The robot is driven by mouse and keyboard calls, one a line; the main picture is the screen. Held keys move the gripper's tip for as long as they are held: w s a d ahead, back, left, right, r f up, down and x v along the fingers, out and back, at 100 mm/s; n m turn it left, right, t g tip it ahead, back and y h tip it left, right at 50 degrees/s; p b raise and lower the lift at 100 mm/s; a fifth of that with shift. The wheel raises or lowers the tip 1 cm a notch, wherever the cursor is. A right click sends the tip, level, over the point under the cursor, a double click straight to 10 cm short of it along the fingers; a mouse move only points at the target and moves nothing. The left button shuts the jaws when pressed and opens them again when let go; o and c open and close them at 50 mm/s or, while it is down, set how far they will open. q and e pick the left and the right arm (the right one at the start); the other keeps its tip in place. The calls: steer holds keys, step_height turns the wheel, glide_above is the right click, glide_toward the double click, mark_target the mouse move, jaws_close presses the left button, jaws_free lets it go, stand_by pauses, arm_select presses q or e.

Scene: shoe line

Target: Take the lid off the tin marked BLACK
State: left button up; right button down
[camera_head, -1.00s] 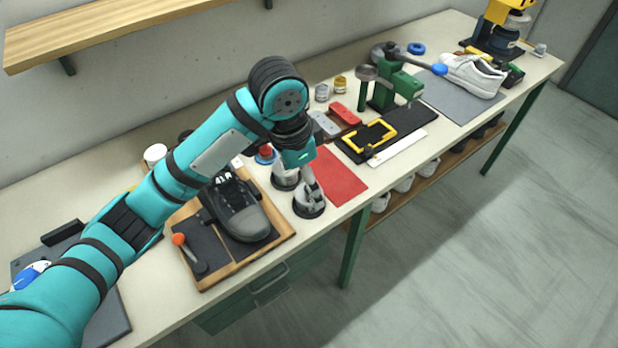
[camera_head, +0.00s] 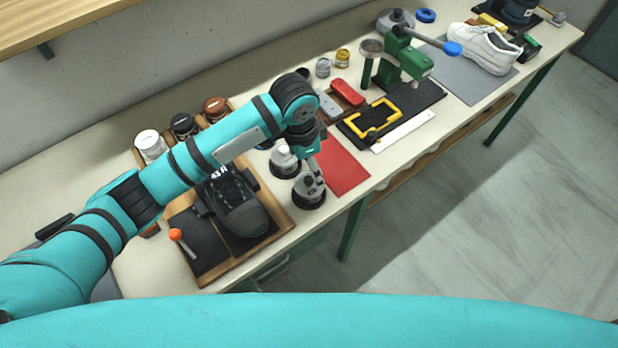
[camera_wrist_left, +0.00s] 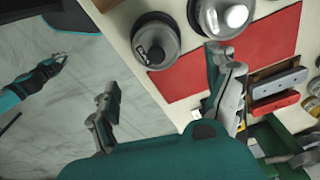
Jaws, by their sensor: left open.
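Two round grey tins with raised lids and dark bases stand beside the red mat. The nearer tin (camera_head: 309,194) is at the bench's front edge and the farther tin (camera_head: 285,162) is behind it. In the left wrist view they are the nearer tin (camera_wrist_left: 155,42), with a small dark mark, and the farther tin (camera_wrist_left: 222,16). I cannot read BLACK on either. My left gripper (camera_wrist_left: 165,95) is open and empty, its fingers spread apart. In the head view, the left gripper (camera_head: 311,172) hangs over the nearer tin. My right gripper (camera_wrist_left: 52,67) shows small at the left of the wrist view.
A black shoe (camera_head: 238,208) lies on a wooden board left of the tins. The red mat (camera_head: 340,167) is bare. White, black and brown jars (camera_head: 183,126) stand behind. A green press (camera_head: 402,58) and a white shoe (camera_head: 487,47) are further right.

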mark_target(308, 181)
arm_select(q)
steer(key=shift+s+a+f+p, duration=0.1)
steer(key=shift+s+f+p, duration=0.1)
steer(key=shift+f+p, duration=0.5)
step_height(308, 181, down, 4)
steer(key=shift+r+p, duration=0.1)
steer(key=shift+p, duration=0.35)
steer(key=shift+f, duration=0.4)
steer(key=c, duration=1)
steer(key=shift+s, duration=0.2)
jaws_close()
arm_select(e)
steer(key=shift+w+d+r+t, duration=0.1)
steer(key=shift+w+r+t, duration=0.2)
steer(key=shift+w+r, duration=0.85)
